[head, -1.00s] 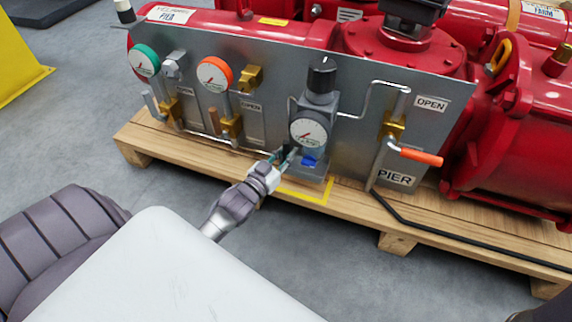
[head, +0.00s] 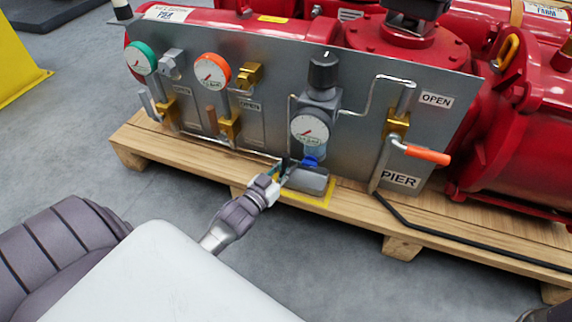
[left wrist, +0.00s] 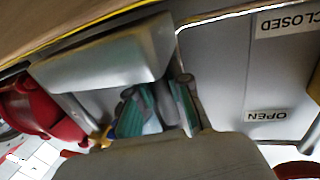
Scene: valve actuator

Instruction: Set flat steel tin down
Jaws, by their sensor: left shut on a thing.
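The flat steel tin (head: 307,181) is a grey, low box with rounded edges. It is at the yellow-outlined patch (head: 318,203) on the wooden pallet, below the round gauge with the black knob. My left gripper (head: 281,172) is shut on the tin's left side. In the left wrist view the tin (left wrist: 105,55) is large at upper left, close to the pallet and yellow line, and the teal-padded fingers (left wrist: 158,105) are at its edge. I cannot tell whether the tin touches the pallet. My right gripper is not in view.
A grey panel (head: 265,130) with gauges, valves and thin pipes stands close behind the tin. An orange-handled valve (head: 427,154) sticks out to the right. A black cable (head: 440,233) runs along the pallet (head: 185,168). Red machinery stands behind. The pallet's front strip is mostly clear.

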